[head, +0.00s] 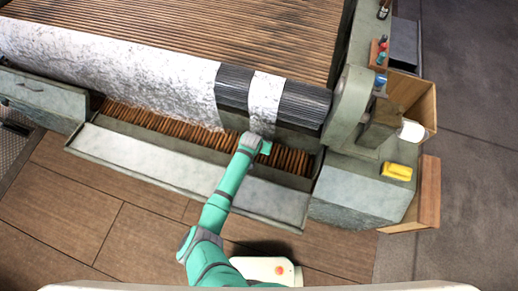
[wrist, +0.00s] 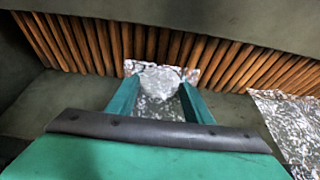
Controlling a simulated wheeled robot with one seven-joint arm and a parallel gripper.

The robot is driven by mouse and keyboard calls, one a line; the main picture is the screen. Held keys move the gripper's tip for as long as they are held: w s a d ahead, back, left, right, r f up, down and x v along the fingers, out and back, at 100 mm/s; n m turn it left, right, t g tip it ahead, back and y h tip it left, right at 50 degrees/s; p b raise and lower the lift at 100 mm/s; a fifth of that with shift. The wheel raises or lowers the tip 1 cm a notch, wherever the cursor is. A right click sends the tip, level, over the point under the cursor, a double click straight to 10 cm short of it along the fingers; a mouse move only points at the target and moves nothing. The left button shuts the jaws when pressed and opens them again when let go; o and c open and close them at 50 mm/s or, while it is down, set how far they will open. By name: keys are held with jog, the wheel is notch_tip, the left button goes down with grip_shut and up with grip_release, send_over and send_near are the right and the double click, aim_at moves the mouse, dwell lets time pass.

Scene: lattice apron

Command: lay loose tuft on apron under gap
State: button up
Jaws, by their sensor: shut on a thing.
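My gripper (head: 260,147) is over the front trough, just below the fluted roller. In the wrist view my gripper (wrist: 160,86) has its green fingers on either side of a pale, mottled grey-white tuft (wrist: 158,78) and is shut on it. The tuft is at the near edge of the slatted apron (wrist: 92,45); I cannot tell if it touches the slats. The apron's brown slats also show in the head view (head: 292,158). The dark fluted roller (head: 305,104) is bare on both sides of a white fibre strip (head: 265,98). The tuft is not clear in the head view.
A white fibre sheet (head: 120,75) covers the roller's left part. A pale front ledge (head: 150,160) borders the trough. A machine housing (head: 365,185) with a yellow object (head: 397,171) and a wooden box (head: 412,98) stands right. More fibre (wrist: 290,122) lies right in the wrist view.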

jog(key=shift+f, duration=1.6)
jog(key=shift+f, duration=0.1)
jog(key=o, duration=0.7)
jog(key=shift+a, duration=0.1)
jog(key=shift+c, duration=0.2)
jog(key=o, duration=0.4)
jog(key=shift+s, duration=0.1)
jog(key=shift+o, duration=0.2)
jog(key=v, duration=1.2)
